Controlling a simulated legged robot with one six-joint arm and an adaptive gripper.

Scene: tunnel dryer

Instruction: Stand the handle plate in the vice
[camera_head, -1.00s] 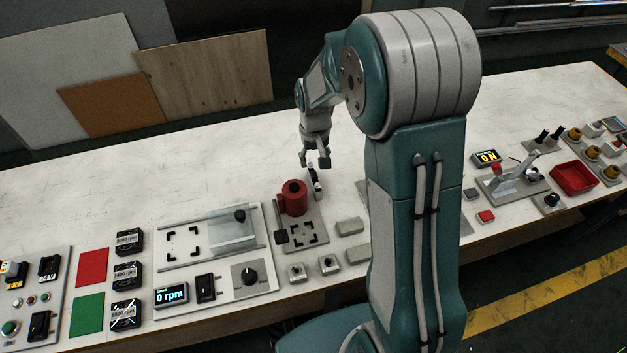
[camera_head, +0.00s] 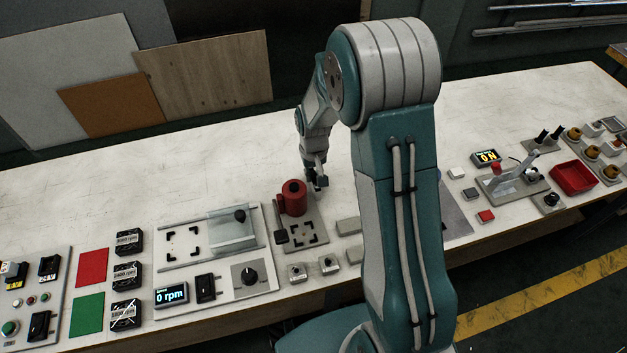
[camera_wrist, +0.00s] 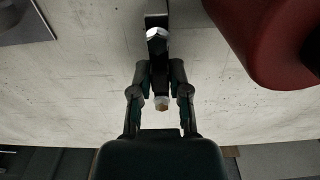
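A narrow dark piece with a pale hex nut and a brass-coloured nut, possibly the handle plate (camera_wrist: 157,50), shows in the wrist view between my fingers. My gripper (camera_wrist: 158,72) has one finger on each side of it, very close; whether they press on it is unclear. In the head view my gripper (camera_head: 315,180) is low over the bench, just behind and right of a red cylinder (camera_head: 294,197), and covers most of the piece. I cannot tell surely which fixture is the vice; a railed plate with a grey block and black knob (camera_head: 232,232) stands left.
The red cylinder (camera_wrist: 275,40) is close on the right in the wrist view. A lever fixture (camera_head: 513,183) and red tray (camera_head: 573,178) are at right. The bench behind is clear.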

